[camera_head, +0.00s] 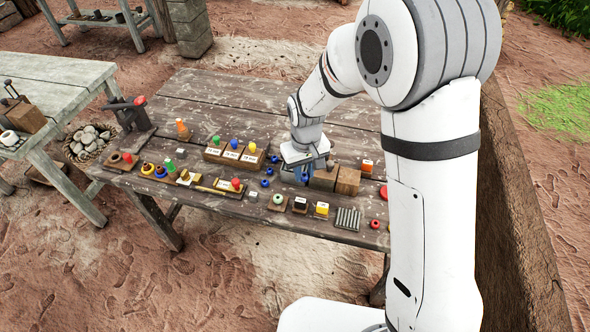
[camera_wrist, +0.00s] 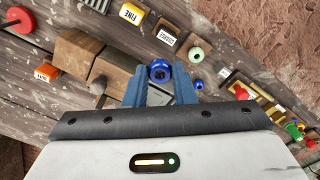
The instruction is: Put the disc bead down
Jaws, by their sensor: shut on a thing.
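My gripper (camera_wrist: 160,85) has blue fingers closed on a blue disc bead (camera_wrist: 159,67) with a dark hole in its middle. The bead sits between the fingertips in the wrist view. In the head view my gripper (camera_head: 304,172) points down over the middle of the dark plank table (camera_head: 250,105), next to wooden blocks. The held bead cannot be made out there, and I cannot tell whether it touches the table.
Wooden blocks (camera_head: 347,181) stand just right of my gripper. Labelled blocks (camera_head: 321,210) and a ridged grey plate (camera_head: 347,219) line the front edge. The table's back is mostly clear.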

